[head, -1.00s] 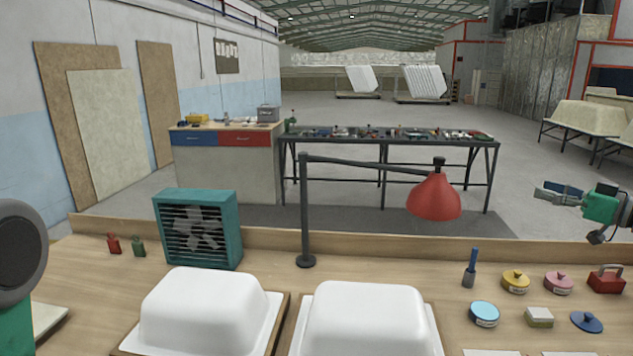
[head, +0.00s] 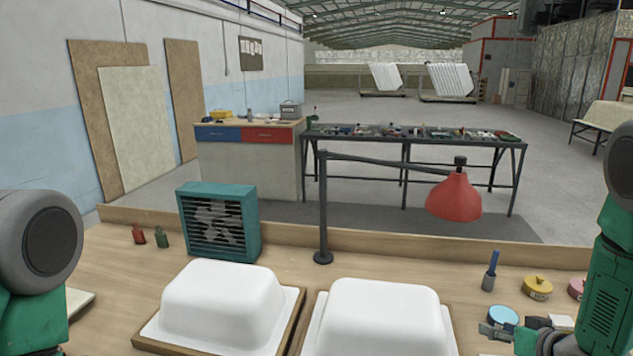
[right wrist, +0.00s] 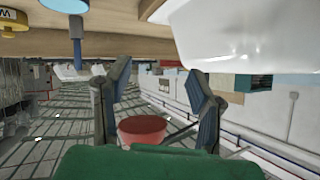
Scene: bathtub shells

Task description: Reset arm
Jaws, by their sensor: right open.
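My right gripper (head: 493,333) is low at the bottom right of the head view, over the bench beside the right white tub shell (head: 378,315). It is partly cut off and overlaps small items behind it. In the right wrist view, which is upside down, its two dark fingers (right wrist: 160,85) are spread with nothing between them. A red lamp shade (right wrist: 142,128) shows beyond them. My left arm (head: 40,260) stands at the left edge of the head view; its gripper is out of frame. A second white tub shell (head: 222,300) sits left of the first.
A red lamp (head: 454,197) on a dark stand rises behind the shells. A teal fan (head: 218,222) stands at the back left. A blue-handled tool (head: 492,270), a yellow pot (head: 537,287) and a blue tin (head: 503,316) are near my right arm.

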